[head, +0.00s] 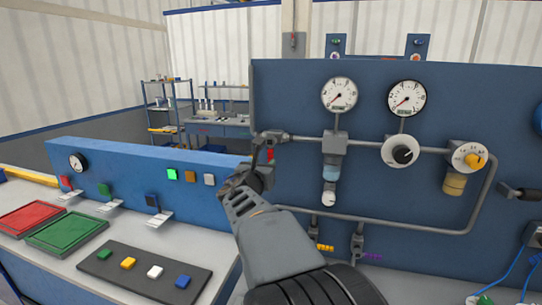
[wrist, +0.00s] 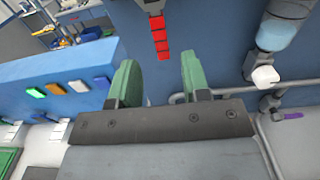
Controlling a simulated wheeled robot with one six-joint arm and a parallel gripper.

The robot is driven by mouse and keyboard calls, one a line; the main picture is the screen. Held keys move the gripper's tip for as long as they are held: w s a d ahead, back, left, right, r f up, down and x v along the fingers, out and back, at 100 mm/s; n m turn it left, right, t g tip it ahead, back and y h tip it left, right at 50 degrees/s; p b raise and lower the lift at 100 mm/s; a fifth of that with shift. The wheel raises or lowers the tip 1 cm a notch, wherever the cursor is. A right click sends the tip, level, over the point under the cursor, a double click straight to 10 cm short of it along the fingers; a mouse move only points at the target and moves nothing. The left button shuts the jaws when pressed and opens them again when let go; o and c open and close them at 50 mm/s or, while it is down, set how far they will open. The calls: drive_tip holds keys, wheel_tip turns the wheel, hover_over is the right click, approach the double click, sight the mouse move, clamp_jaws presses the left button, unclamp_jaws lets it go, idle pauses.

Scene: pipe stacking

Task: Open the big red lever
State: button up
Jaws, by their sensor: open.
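The red lever (wrist: 160,38) shows in the wrist view as a segmented red handle hanging from a grey fitting (wrist: 152,6). In the head view a small strip of the lever (head: 270,153) shows beside my gripper, below the fitting at the left end of the pipe; the rest is hidden by my arm. My gripper (wrist: 158,75) is open, with its two green-padded fingers apart and nothing between them. The lever lies ahead of the gap, and I cannot tell how far ahead. In the head view my gripper (head: 262,158) is partly hidden by its own wrist.
The blue panel (head: 290,90) carries gauges (head: 339,94), a yellow-knobbed regulator (head: 468,157) and grey pipes (head: 400,222). A lower blue console (head: 130,165) with coloured buttons stands to the left. Red (head: 30,218) and green (head: 66,233) trays lie on the bench.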

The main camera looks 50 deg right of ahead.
sight(270, 157)
drive_tip(key=p+x, duration=0.1)
drive_tip(key=x, duration=0.6)
drive_tip(key=shift+w+d, duration=0.15)
drive_tip(key=shift+d, duration=0.15)
clamp_jaws()
